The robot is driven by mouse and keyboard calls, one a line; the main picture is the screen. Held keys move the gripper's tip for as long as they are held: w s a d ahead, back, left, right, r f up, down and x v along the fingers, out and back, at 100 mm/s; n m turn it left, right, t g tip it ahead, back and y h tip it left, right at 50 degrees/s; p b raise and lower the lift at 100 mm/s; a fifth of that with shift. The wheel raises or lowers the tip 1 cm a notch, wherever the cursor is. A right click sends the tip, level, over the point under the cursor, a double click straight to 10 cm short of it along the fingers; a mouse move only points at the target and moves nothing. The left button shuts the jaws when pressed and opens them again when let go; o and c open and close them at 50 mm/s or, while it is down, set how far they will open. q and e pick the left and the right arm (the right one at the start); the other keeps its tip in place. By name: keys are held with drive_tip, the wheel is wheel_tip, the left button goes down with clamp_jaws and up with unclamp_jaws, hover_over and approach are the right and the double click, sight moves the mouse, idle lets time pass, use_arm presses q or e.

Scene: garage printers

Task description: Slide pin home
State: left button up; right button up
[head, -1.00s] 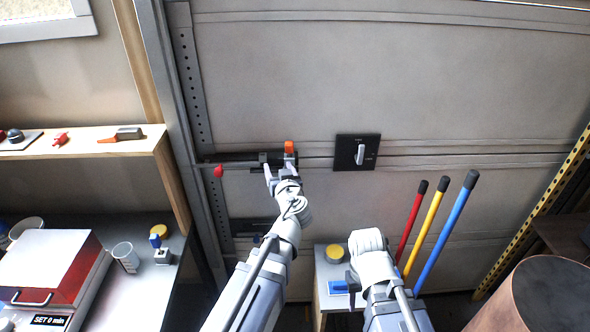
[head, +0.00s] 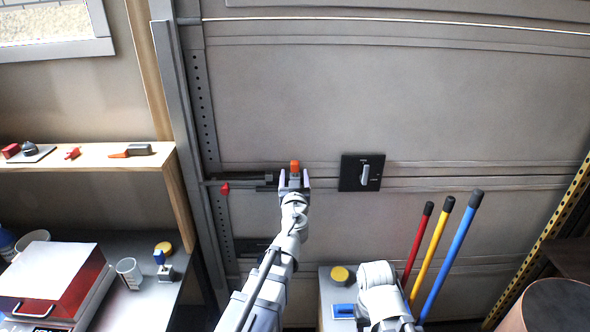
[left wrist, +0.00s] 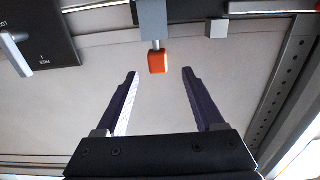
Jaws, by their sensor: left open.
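The pin with its orange knob (head: 295,166) belongs to a dark sliding bolt (head: 240,179) on the grey garage door. My left gripper (head: 294,183) is open and empty, in front of the orange knob. In the left wrist view, the orange knob (left wrist: 158,63) hangs from a grey block, just beyond the tips of my open left gripper (left wrist: 163,72) and roughly centred between them. No contact shows. The far end of the pin is too small to tell. My right arm shows at lower right, but its gripper is hidden.
A black plate with a grey handle (head: 361,172) sits right of the bolt. A red tag (head: 225,189) hangs at the bolt's left. Red, yellow and blue poles (head: 446,250) lean at right. A wooden shelf (head: 85,161) and a bench with a red-sided box (head: 55,280) stand at left.

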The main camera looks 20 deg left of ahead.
sight(295, 167)
use_arm(q)
drive_tip(key=x, duration=0.5)
drive_tip(key=shift+d, duration=0.15)
drive_tip(key=shift+s, duration=0.1)
drive_tip(key=shift+c, duration=0.2)
clamp_jaws()
